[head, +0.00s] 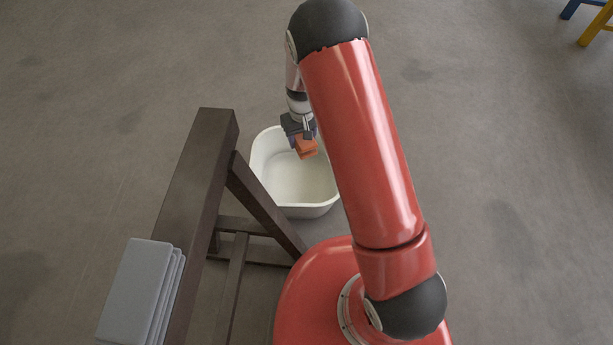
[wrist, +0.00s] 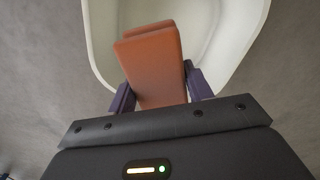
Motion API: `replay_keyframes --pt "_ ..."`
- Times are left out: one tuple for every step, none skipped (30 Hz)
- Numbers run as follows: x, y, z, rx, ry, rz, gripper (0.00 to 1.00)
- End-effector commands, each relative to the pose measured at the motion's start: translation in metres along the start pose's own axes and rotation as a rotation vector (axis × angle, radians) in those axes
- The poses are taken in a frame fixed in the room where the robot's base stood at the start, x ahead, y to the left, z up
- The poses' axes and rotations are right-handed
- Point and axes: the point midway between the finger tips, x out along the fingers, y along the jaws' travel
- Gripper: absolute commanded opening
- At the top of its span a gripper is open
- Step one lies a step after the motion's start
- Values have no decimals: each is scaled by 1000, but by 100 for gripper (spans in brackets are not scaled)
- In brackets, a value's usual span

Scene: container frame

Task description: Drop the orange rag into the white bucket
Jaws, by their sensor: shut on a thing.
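The orange rag (head: 306,147) is a folded block held by my gripper (head: 303,137), and it also shows in the wrist view (wrist: 152,68). My gripper (wrist: 158,90) is shut on it, with one dark finger on each side. The white bucket (head: 327,208) stands on the floor, wide and open at the top, and its inside looks empty where I can see it. In the head view the rag appears over the bucket's far part. In the wrist view the bucket (wrist: 245,40) lies behind the rag. My arm hides the bucket's right side in the head view.
A dark brown wooden trestle (head: 195,190) stands left of the bucket, its slanted leg close to the bucket's rim. Several grey folded cloths (head: 138,290) lie on its near end. Blue and yellow legs (head: 597,25) show at the top right. The floor elsewhere is clear.

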Motion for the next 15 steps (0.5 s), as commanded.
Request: replay_keyframes --pt "6 0 0 0 -1 0 27" --pt "9 0 0 0 -1 0 27" --pt "13 0 0 0 -1 0 27" --pt "17 0 0 0 -1 0 27" --pt "20 0 0 0 -1 0 27" --pt "26 0 0 0 -1 0 27" --pt "29 0 0 0 -1 0 27" --pt "33 0 0 0 -1 1 27" --pt "38 0 0 0 -1 1 27" --pt "42 0 0 0 0 0 27" --pt "45 0 0 0 0 0 27" --pt "48 0 0 0 0 0 27" --pt "50 0 0 1 0 0 27" --pt "51 0 0 1 1 0 27" --pt "53 0 0 1 1 0 27"
